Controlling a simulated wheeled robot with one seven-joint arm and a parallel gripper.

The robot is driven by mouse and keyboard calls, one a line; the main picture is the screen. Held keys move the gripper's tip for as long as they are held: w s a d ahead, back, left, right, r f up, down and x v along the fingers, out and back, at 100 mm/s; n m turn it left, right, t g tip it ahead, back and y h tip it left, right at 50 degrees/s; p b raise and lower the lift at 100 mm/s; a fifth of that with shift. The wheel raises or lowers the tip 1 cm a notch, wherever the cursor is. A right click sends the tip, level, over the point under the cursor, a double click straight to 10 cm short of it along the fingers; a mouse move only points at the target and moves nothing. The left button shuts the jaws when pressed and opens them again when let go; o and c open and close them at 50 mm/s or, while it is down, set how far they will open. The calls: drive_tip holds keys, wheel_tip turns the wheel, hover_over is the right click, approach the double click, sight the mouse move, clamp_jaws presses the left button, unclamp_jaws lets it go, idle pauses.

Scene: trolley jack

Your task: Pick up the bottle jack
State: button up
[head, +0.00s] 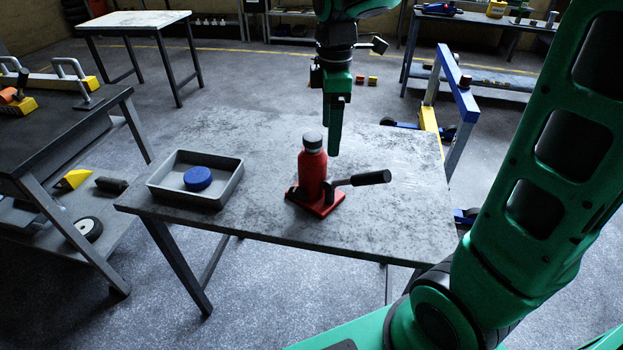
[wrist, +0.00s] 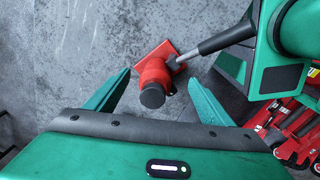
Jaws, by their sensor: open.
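The red bottle jack (head: 313,172) stands upright on the grey worktable (head: 400,215), a little right of its middle. It has a grey cap, a square red base and a black-gripped handle (head: 371,178) pointing right. My green gripper (head: 335,140) points down in the head view, close to the jack's top and apparently behind it. In the wrist view the open fingers (wrist: 160,88) lie on either side of the jack (wrist: 153,75), with the dark cap between them. The handle reaches up and right there. I see no contact between fingers and jack.
A grey tray (head: 168,196) holding a blue round object (head: 198,178) is on the table's left. A dark workbench (head: 75,125) stands left. A blue and yellow hoist frame (head: 458,95) stands behind the right edge. The table's front is clear.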

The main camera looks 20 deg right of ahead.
sight(310, 137)
drive_tip(key=a, duration=0.1)
drive_tip(key=w+a+n, duration=0.1)
drive_tip(key=a+f+n, duration=0.1)
drive_tip(key=a, duration=0.1)
drive_tip(key=shift+w+a, duration=0.1)
drive_tip(key=shift+w, duration=0.3)
wheel_tip(310, 137, down, 4)
drive_tip(key=shift+f, duration=0.25)
drive_tip(key=shift+w+d+f, duration=0.1)
drive_tip(key=shift+d+f, duration=0.05)
drive_tip(key=shift+f, duration=0.8)
drive_tip(key=shift+d+f, duration=0.2)
drive_tip(key=shift+f, duration=0.8)
drive_tip(key=shift+w+d+f, duration=0.1)
drive_tip(key=shift+d+f, duration=0.05)
drive_tip(key=shift+f, duration=0.8)
drive_tip(key=shift+r, duration=0.1)
clamp_jaws()
